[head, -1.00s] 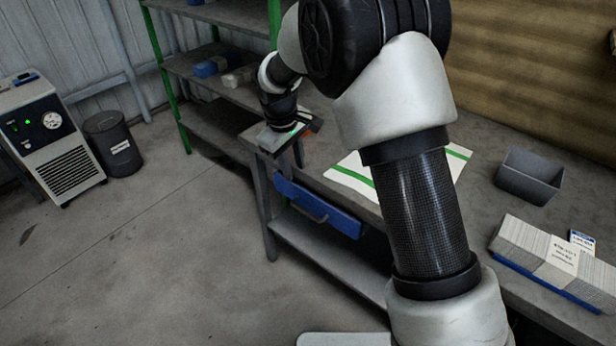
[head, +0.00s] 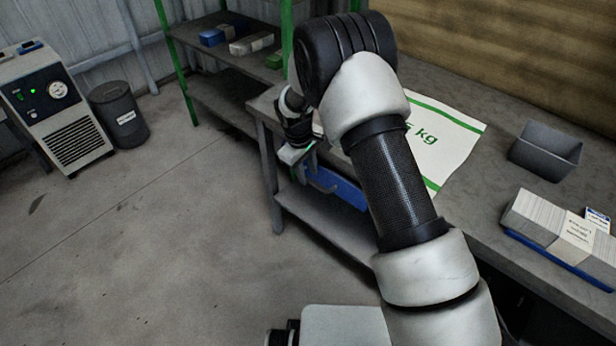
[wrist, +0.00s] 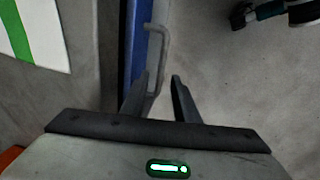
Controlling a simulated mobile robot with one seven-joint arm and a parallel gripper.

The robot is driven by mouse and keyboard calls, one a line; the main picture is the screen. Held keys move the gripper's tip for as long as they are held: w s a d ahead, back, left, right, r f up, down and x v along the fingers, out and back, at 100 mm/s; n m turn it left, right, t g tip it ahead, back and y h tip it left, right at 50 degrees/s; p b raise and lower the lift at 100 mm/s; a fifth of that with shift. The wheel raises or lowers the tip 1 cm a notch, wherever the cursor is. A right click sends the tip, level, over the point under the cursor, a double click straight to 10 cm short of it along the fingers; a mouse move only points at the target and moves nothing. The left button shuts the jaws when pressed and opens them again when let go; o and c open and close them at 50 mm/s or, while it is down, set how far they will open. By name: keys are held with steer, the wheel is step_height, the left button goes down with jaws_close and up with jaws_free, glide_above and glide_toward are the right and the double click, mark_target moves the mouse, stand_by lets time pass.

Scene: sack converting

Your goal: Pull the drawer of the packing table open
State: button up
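The packing table (head: 470,205) has a blue drawer front (head: 350,194) under its top, with a grey bar handle (head: 322,186). In the wrist view the blue front (wrist: 138,45) runs along the left, and the handle (wrist: 161,55) stands out from it. My gripper (wrist: 160,78) is open, its two fingers apart, with the near part of the handle showing between them, closer to the left finger. I cannot tell whether it touches. In the head view my gripper (head: 308,164) is at the drawer's left end, partly hidden. No drawer gap shows.
A sack (head: 445,140), a grey bin (head: 546,150) and a stack of cards in a blue tray (head: 560,258) lie on the tabletop. A green-posted shelf (head: 215,65) stands behind. The floor (head: 150,245) in front is clear.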

steer(key=shift+w+d+f, duration=0.1)
steer(key=shift+w+f, duration=0.05)
steer(key=shift+f, duration=0.8)
steer(key=shift+c, duration=0.3)
jaws_close()
steer(key=s+a+b, duration=0.1)
steer(key=s+a, duration=1.2)
steer(key=s, duration=0.4)
steer(key=shift+s+a, duration=0.2)
steer(key=shift+a, duration=0.1)
steer(key=shift+o, duration=0.3)
jaws_free()
